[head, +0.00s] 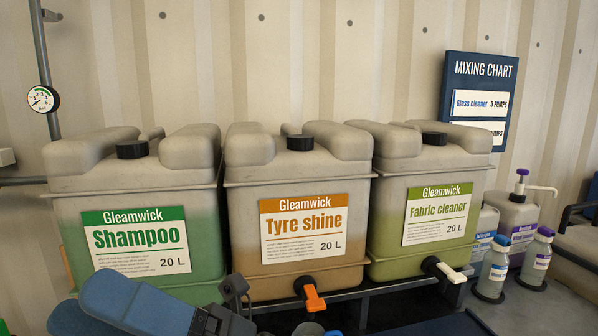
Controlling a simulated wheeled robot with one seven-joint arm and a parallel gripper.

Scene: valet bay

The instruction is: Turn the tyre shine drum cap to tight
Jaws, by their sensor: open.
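The tyre shine drum (352,258) is the middle of three drums, beige with an orange lower part and an orange-and-white label. Its black ribbed cap (300,143) sits on top in the recess between the raised shoulders. I cannot tell from here how tight it is. An orange tap (314,297) sticks out at the drum's lower front. My gripper (232,300) is at the bottom edge, low in front of the shampoo and tyre shine drums, well below the cap and apart from it. It is open and empty; its fingertips are hard to make out.
The shampoo drum (205,262) stands close on the left and the fabric cleaner drum (384,255) close on the right, both with black caps. Small bottles (495,265) and a pump jug (516,214) stand at right. Space above the drums is clear before the wall.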

